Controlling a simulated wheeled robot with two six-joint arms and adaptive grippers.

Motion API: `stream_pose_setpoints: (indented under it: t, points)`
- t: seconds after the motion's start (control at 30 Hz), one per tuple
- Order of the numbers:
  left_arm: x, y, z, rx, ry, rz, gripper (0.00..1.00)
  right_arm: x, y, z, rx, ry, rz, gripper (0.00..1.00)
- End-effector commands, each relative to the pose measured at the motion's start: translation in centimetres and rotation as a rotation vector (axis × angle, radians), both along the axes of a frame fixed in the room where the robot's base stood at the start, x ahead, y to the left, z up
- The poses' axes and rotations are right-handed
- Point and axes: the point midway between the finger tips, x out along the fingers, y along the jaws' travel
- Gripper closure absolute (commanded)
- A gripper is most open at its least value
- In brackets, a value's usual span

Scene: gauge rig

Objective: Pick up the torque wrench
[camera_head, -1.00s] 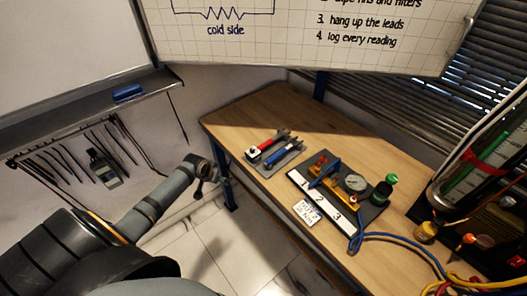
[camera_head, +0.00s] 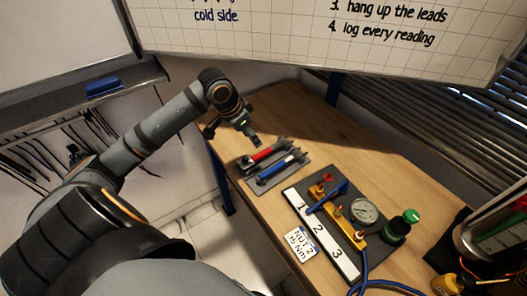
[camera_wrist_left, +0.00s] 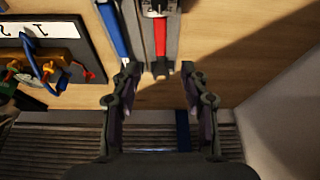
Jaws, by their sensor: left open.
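Two wrenches lie side by side on a small grey tray (camera_head: 262,188) on the bench: one with a red handle (camera_head: 262,154) and one with a blue handle (camera_head: 274,170). I cannot tell for sure which is the torque wrench. In the left wrist view the red-handled wrench (camera_wrist_left: 160,35) points between the fingers and the blue-handled wrench (camera_wrist_left: 113,32) lies to its left. My left gripper (camera_head: 252,139) is open and empty, above the bench at the tray's far edge; it also shows in the left wrist view (camera_wrist_left: 161,70). My right gripper is out of view.
A dark gauge board (camera_head: 345,240) with numbers 1 to 3, a dial (camera_head: 364,210) and fittings is right of the tray. A card (camera_head: 300,245) reads "NUT 2 15 Nm". The bench behind the tray is clear.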

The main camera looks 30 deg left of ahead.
Motion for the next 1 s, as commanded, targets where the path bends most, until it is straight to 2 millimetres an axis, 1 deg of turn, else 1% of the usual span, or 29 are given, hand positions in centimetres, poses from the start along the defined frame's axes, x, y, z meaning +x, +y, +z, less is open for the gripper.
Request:
stream_pose_setpoints:
  t: [0.03,0.1,0.17,0.23,0.33,0.5,0.57,0.67,0.8,0.9,1.0]
  points:
    - [0.2,-0.2,-0.6,-0.006,0.0,0.002,0.55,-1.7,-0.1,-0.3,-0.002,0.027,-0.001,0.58]
    - [0.6,-0.4,-1.6,-0.01,0.001,0.002,0.55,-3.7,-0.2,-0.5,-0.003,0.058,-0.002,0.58]
    - [0.9,-0.5,-2.5,-0.009,0.0,0.002,0.55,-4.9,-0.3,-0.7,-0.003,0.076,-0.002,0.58]
    - [1.3,-0.6,-3.5,-0.009,0.0,0.002,0.55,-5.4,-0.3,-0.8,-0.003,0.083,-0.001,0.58]
    - [1.7,-0.7,-4.5,-0.005,0.001,0.002,0.55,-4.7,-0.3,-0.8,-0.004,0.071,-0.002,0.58]
    - [1.8,-0.7,-4.9,-0.002,0.001,0.001,0.55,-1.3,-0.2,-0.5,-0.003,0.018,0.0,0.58]
    - [1.9,-0.7,-5.5,-0.004,0.002,0.003,0.55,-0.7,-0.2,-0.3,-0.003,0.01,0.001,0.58]
    - [2.1,-0.8,-7.4,-0.007,0.005,0.003,0.55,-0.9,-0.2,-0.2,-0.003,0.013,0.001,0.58]
    - [2.8,-1.0,-9.3,-0.006,0.001,0.003,0.55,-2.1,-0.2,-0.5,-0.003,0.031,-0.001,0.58]
    - [3.0,-1.0,-9.8,-0.002,0.001,0.001,0.55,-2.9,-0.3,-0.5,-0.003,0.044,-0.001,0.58]
    - [3.0,-1.0,-9.9,0.0,0.001,0.001,0.55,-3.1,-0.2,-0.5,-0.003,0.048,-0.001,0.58]
